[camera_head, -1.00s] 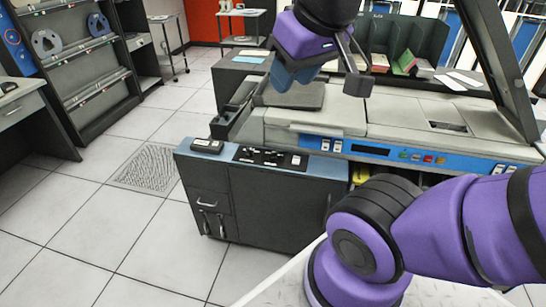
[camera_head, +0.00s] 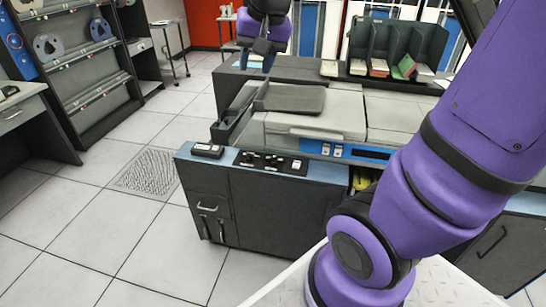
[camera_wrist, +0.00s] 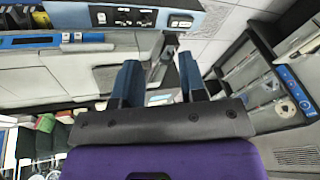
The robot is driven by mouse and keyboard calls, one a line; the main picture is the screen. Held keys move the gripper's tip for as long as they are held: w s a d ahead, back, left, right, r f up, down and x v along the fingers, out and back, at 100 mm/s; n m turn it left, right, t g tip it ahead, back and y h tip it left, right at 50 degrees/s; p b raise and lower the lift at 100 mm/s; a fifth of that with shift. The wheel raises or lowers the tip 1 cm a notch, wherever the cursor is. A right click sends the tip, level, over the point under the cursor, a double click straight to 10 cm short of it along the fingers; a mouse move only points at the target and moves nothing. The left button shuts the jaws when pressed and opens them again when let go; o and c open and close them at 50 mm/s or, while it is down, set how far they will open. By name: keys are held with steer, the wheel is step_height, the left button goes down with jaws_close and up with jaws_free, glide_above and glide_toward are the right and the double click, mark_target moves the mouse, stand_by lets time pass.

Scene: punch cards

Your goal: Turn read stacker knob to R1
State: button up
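A black control panel (camera_head: 270,163) with several small dark knobs (camera_head: 271,157) and a white switch block lies on the blue-grey top of the dark cabinet. The panel also shows upside down at the top of the wrist view (camera_wrist: 130,17). Labels and pointer positions are too small to read, so I cannot tell which knob is the read stacker knob. My gripper (camera_head: 257,58) is beyond the machine, far from the panel. In the wrist view its two blue fingers (camera_wrist: 160,78) stand apart with nothing held between them.
The grey card machine (camera_head: 330,115), with a dark raised tray (camera_head: 290,97), lies between my gripper and the panel. A small black box (camera_head: 207,150) sits left of the panel. A card rack (camera_head: 400,45) stands behind. Floor left of the cabinet is clear.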

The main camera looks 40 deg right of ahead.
steer(key=w+d+f+m+g, duration=0.1)
steer(key=w+d+f+m, duration=0.4)
steer(key=w, duration=0.4)
steer(key=m+g, duration=0.3)
steer(key=m, duration=0.6)
glide_above(273, 160)
step_height(273, 160, down, 34)
steer(key=shift+h, duration=0.4)
steer(key=f, duration=1)
steer(key=shift+w+d+f, duration=0.2)
steer(key=shift+w+f, duration=0.05)
steer(key=shift+f, duration=0.05)
jaws_close()
